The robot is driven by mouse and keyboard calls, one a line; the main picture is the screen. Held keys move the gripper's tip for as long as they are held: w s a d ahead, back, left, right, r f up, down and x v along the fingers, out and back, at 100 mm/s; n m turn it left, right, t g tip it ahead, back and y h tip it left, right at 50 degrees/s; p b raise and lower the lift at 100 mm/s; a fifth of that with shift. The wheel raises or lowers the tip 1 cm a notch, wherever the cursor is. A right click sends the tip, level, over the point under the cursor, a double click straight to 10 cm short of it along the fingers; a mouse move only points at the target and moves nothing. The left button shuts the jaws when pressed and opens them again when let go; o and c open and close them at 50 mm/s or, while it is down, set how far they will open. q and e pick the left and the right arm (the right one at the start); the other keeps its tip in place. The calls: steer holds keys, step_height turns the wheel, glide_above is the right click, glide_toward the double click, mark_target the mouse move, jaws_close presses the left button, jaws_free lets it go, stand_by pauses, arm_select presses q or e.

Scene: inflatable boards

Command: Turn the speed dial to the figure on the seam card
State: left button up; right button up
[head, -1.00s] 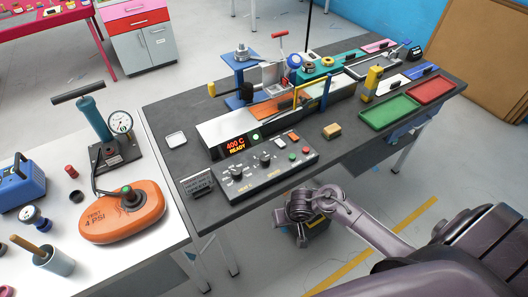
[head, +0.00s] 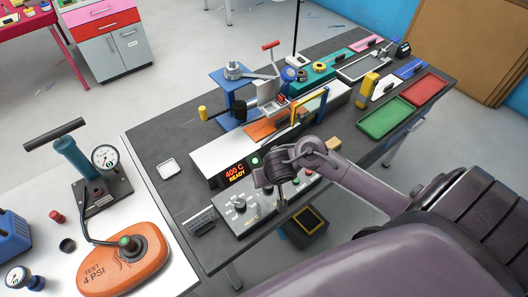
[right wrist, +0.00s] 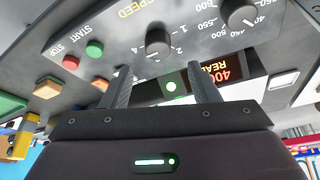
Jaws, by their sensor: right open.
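The speed dial (right wrist: 158,41) is a dark round knob on the grey control panel (right wrist: 120,22), under the word SPEED in the right wrist view. My right gripper (right wrist: 161,78) is open and empty; the dial shows between and beyond its two fingertips, apart from them. In the head view the right gripper (head: 284,194) hangs over the panel and hides the speed dial. The other knob (right wrist: 240,14), among figures in the hundreds, also shows in the head view (head: 238,203). The seam card (head: 199,221) stands at the panel's left end; its figure is too small to read.
The display (head: 234,173) reads 400 C READY. Green (right wrist: 94,48) and red (right wrist: 71,63) buttons sit beside the dial. The blue press (head: 232,90) stands behind. The orange TEST 4 PSI inflatable (head: 125,265) lies on the white table, left.

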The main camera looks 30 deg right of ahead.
mark_target(270, 189)
steer(key=x, duration=0.1)
steer(key=b+x, duration=0.1)
steer(key=x, duration=0.2)
steer(key=shift+s+d+f, duration=0.1)
steer(key=shift+s+f, duration=0.05)
steer(key=shift+s, duration=0.15)
steer(key=shift+b+x, duration=0.3)
steer(key=shift+x, duration=0.6)
steer(key=shift+w+f, duration=0.15)
steer(key=shift+w, duration=0.1)
arm_select(q)
steer(key=s+f, duration=0.2)
steer(key=shift+s+a+f, duration=0.1)
steer(key=shift+s+a, duration=0.05)
steer(key=shift+s, duration=0.2)
arm_select(e)
steer(key=shift+s, duration=0.1)
steer(key=c, duration=1)
